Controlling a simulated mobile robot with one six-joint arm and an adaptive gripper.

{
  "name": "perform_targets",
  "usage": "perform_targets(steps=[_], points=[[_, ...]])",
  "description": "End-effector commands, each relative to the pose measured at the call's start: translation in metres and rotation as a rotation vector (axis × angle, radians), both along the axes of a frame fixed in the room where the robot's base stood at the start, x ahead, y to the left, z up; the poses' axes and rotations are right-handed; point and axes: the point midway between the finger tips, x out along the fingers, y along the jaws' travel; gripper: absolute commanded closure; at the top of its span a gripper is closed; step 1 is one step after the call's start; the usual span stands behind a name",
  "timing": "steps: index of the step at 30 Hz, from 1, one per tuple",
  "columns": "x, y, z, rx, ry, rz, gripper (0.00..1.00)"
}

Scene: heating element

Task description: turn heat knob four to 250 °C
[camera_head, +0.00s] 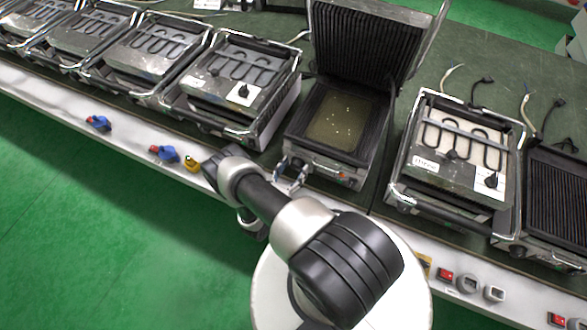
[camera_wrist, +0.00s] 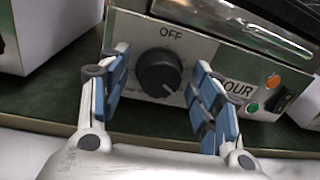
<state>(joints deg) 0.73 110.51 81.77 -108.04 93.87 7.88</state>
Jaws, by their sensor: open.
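A round black heat knob (camera_wrist: 159,72) sits on the silver front panel of a grill, below the printed word OFF, in the wrist view. A short light mark shows at its lower right edge; I cannot read a temperature. My gripper (camera_wrist: 160,92) is open, with one blue-padded finger on each side of the knob and gaps between. In the head view my gripper (camera_head: 291,174) is at the front left of the open grill (camera_head: 335,125), where the knob is hidden behind it. I cannot tell from the panel which knob number this is.
To the knob's right are a label reading OUR, an orange light, a green light (camera_wrist: 254,107) and a black switch (camera_wrist: 284,100). Other grills (camera_head: 232,85) stand close on the left, and another (camera_head: 458,155) on the right. The bench's front edge runs below.

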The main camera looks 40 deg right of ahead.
Motion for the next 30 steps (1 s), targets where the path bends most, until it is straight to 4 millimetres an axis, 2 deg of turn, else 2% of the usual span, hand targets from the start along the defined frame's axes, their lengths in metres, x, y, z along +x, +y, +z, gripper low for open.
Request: perform_targets(steps=[5,24,30], points=[[0.0001,0.0001,0.0001,0.0,0.0,0.0,0.42],[-0.0003,0.0003,-0.0001,0.0,0.0,-0.001,0.85],[-0.0004,0.0003,-0.0002,0.004,-0.008,-0.001,0.86]])
